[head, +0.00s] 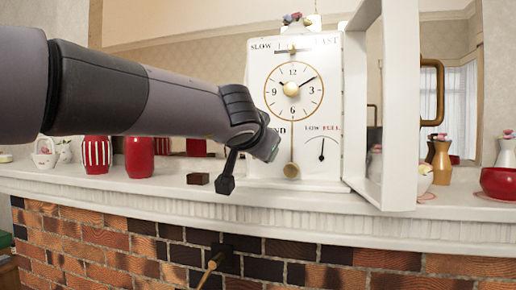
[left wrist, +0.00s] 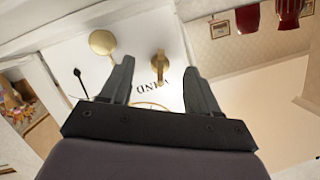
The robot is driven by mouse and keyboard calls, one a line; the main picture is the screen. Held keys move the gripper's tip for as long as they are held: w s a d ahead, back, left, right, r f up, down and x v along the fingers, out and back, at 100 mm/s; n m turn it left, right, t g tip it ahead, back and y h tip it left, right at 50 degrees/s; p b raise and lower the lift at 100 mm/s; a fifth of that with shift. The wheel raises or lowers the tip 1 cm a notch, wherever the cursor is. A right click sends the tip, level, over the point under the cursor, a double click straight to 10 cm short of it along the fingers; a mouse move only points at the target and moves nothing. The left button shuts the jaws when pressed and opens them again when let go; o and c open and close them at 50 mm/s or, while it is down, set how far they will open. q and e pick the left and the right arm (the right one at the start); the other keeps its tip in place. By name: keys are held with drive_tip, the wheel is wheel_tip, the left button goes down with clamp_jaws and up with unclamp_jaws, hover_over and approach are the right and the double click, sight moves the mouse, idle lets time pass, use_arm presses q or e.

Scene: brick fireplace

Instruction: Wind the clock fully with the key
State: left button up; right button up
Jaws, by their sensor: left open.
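The white clock (head: 331,100) stands on the mantel with its dial, a hanging pendulum (head: 291,171) and a LOW–FULL gauge (head: 321,150). The gauge needle points nearly straight up, between the two words. In the left wrist view the brass key (left wrist: 159,66) stands out from the clock face beside the WIND label. It appears seated in the face, though its far end is hidden. My left gripper (head: 247,165) is at the clock's lower left and hides the key in the head view. Its open fingers (left wrist: 158,78) are on either side of the key, apparently not touching it.
The clock's white door (head: 400,100) is swung open on the right. A small dark block (head: 198,179) and red vases (head: 139,157) stand on the mantel (head: 140,187) to the left. A brass vase (head: 442,160) and red bowl (head: 499,182) are at right. Brick lies below.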

idle(0.3)
use_arm(q)
drive_tip(key=shift+s+a+f+b, duration=0.1)
drive_tip(key=shift+s+a+b, duration=0.15)
drive_tip(key=shift+s+b, duration=0.35)
drive_tip(key=shift+s+a+b, duration=0.2)
drive_tip(key=shift+s+b, duration=0.4)
drive_tip(key=shift+s+a+b, duration=0.25)
drive_tip(key=shift+s+b, duration=0.2)
drive_tip(key=shift+s, duration=0.25)
drive_tip(key=shift+s+a+b, duration=0.2)
drive_tip(key=shift+s+b, duration=0.2)
drive_tip(key=shift+s, duration=0.35)
drive_tip(key=shift+s+a+b, duration=0.25)
drive_tip(key=shift+s+b, duration=0.2)
drive_tip(key=shift+s, duration=0.25)
